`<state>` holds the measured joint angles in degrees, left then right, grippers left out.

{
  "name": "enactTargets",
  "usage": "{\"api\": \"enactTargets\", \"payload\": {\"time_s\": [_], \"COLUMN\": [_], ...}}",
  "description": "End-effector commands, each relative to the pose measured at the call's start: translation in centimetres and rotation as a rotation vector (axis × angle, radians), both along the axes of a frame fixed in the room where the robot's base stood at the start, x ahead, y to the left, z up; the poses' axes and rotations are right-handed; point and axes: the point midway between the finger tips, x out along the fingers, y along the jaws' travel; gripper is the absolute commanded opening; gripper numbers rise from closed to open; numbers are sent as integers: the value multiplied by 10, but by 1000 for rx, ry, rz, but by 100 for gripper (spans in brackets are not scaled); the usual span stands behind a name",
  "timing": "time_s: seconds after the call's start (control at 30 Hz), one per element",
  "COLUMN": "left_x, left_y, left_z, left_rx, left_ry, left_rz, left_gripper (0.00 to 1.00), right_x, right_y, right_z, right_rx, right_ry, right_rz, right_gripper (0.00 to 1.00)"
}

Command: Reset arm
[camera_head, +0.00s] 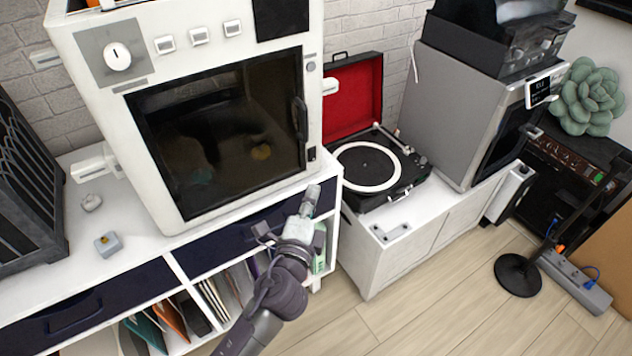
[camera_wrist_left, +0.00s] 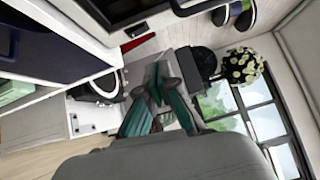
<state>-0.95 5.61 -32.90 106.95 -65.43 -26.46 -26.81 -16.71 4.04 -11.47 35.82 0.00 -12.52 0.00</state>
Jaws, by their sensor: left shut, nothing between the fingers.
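My left arm comes in from the bottom of the head view. Its left gripper (camera_head: 311,194) is in front of the white cabinet's lower right corner, near the shelf unit's right end. In the left wrist view the two fingers (camera_wrist_left: 160,82) show close together, with greenish inner parts and nothing held. The gripper is shut and empty. My right gripper is in neither view.
A white oven-like cabinet (camera_head: 186,221) stands on a white shelf unit (camera_head: 135,240). To the right are a record player (camera_head: 367,165) with a red-lined lid and a grey box-shaped machine (camera_head: 450,115). A black round stand base (camera_head: 517,275) is on the floor. Wooden floor (camera_head: 400,315) in front is clear.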

Motion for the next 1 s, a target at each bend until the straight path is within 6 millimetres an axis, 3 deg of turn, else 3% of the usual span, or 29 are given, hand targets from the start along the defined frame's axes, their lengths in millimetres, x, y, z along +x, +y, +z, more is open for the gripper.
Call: {"api": "enactTargets", "payload": {"time_s": [0.2, 0.77, 0.87, 0.97, 1.0], "left_x": [-13, -13, -11, -12, -15], "left_y": [2, 3, 6, 15, 21], "left_z": [2, -5, -35, -94, -122], "left_rx": [1, -3, -27, -82, -113], "left_ry": [0, 15, 87, 223, 292], "left_rz": [1, 0, 1, 12, 21], "left_gripper": [0, 0, 0, 0, 0], "right_x": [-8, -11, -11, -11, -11], "right_y": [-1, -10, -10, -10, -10], "right_z": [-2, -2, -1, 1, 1], "right_rx": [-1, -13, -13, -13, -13], "right_ry": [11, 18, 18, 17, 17], "right_rz": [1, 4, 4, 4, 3], "right_gripper": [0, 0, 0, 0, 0]}}
